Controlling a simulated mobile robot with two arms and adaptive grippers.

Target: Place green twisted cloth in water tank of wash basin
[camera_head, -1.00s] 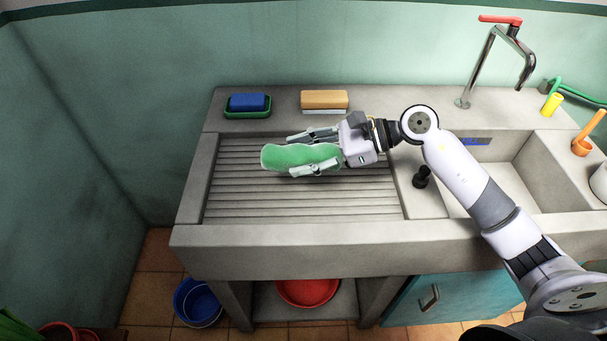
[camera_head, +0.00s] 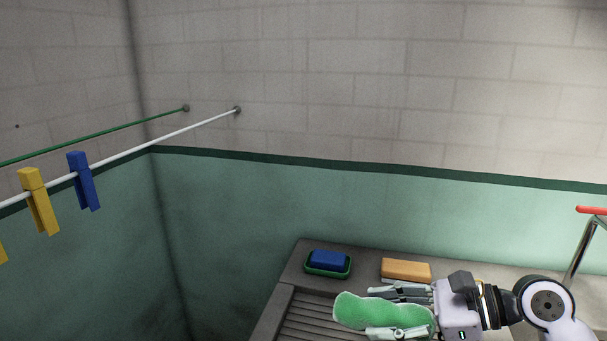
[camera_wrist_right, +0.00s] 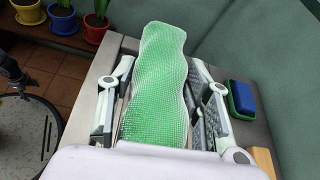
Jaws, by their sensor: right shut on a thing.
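The green twisted cloth (camera_head: 375,312) is in my right gripper (camera_head: 369,313), over the ribbed washboard part of the wash basin (camera_head: 268,318). In the right wrist view the cloth (camera_wrist_right: 155,85) runs lengthwise between the two fingers, its far end sticking out past them. The right gripper is shut on it. Whether the cloth touches the ribs is unclear. The basin's water tank is outside the current head view. My left gripper is not in view.
A blue sponge (camera_head: 327,259) in a green dish and an orange-tan block (camera_head: 406,269) sit on the back ledge. A red-handled tap (camera_head: 590,211) stands at the right edge. Clothespins (camera_head: 84,181) hang on a white line at left. Potted plants (camera_wrist_right: 62,18) show in the wrist view.

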